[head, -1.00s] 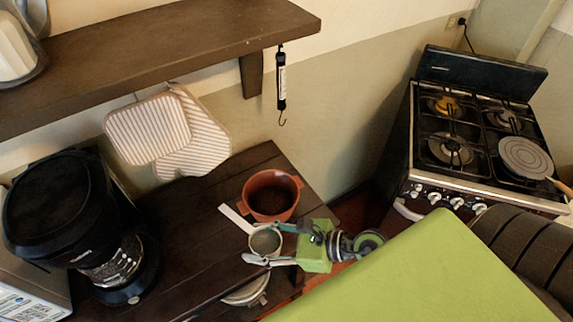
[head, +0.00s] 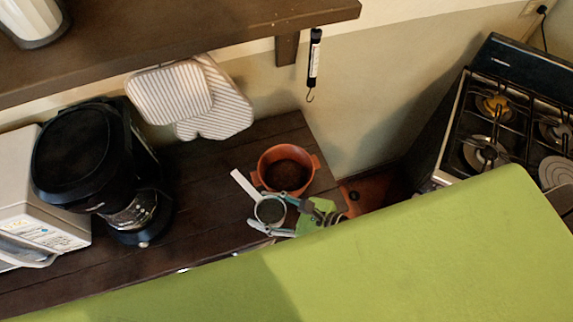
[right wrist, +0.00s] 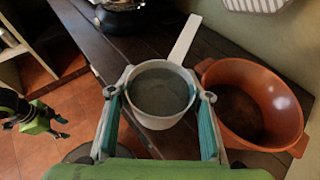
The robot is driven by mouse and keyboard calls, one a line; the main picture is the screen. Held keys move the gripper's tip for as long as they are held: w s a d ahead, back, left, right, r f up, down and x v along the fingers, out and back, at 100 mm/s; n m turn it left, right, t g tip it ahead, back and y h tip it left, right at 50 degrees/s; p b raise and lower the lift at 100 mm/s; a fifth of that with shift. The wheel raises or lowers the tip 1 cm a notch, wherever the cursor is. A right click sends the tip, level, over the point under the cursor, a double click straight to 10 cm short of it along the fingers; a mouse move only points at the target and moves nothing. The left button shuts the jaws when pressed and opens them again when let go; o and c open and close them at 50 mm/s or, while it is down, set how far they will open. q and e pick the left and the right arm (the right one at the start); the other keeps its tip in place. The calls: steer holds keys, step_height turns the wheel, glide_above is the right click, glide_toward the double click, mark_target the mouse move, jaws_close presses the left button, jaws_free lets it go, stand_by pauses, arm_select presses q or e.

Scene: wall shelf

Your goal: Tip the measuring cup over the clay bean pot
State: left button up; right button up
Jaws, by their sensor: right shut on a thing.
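The measuring cup, white with a long flat handle, shows in the head view (head: 270,210) and in the right wrist view (right wrist: 160,94). Its bowl has a grey-green inside, and it looks upright. My right gripper (head: 268,222) is shut on the cup's bowl, one finger on each side, also in the right wrist view (right wrist: 160,102). The clay bean pot (head: 268,172) is orange-brown, open and dark inside. It stands right beside the cup, to its right in the right wrist view (right wrist: 281,88). My left gripper (right wrist: 58,125) appears small at the left there, open and empty.
A black coffee maker (head: 95,150) stands left on the dark wooden counter (head: 215,175). Striped mitts (head: 172,95) and a hook scale (head: 314,60) hang below the wall shelf (head: 200,40). A stove (head: 455,145) stands right, past a gap beside the counter.

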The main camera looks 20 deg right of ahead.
mark_target(258, 200)
steer(key=r, duration=0.1)
steer(key=r+p, duration=0.1)
steer(key=w+r+p, duration=0.1)
steer(key=shift+d+m+g+y, duration=0.3)
steer(key=shift+d+m, duration=0.05)
steer(key=shift+m, duration=0.05)
steer(key=shift+w+r, duration=0.15)
steer(key=shift+r, duration=0.25)
steer(key=shift+d+m, duration=0.1)
steer(key=shift+m, duration=0.2)
steer(key=shift+w+d, duration=0.1)
steer(key=shift+w, duration=0.1)
steer(key=shift+w+d+r+m+g+y+b, duration=0.3)
steer(key=shift+w+m+g+b, duration=0.1)
steer(key=shift+w+m+g, duration=0.15)
steer(key=shift+w+d+r+m+g+y+b, duration=0.3)
steer(key=shift+w+d+m+b, duration=0.15)
steer(key=shift+w+m, duration=0.15)
steer(key=shift+w+d+r+m+g+y+b, duration=0.25)
steer(key=shift+w+d+m+b, duration=0.1)
steer(key=shift+w+m+b, duration=0.15)
stand_by(1.4)
steer(key=shift+w+d+f+m+g+y+b, duration=0.15)
steer(key=shift+w+f+m+g+y+b, duration=0.25)
steer(key=shift+m+b, duration=0.3)
steer(key=shift+c, duration=0.2)
stand_by(0.6)
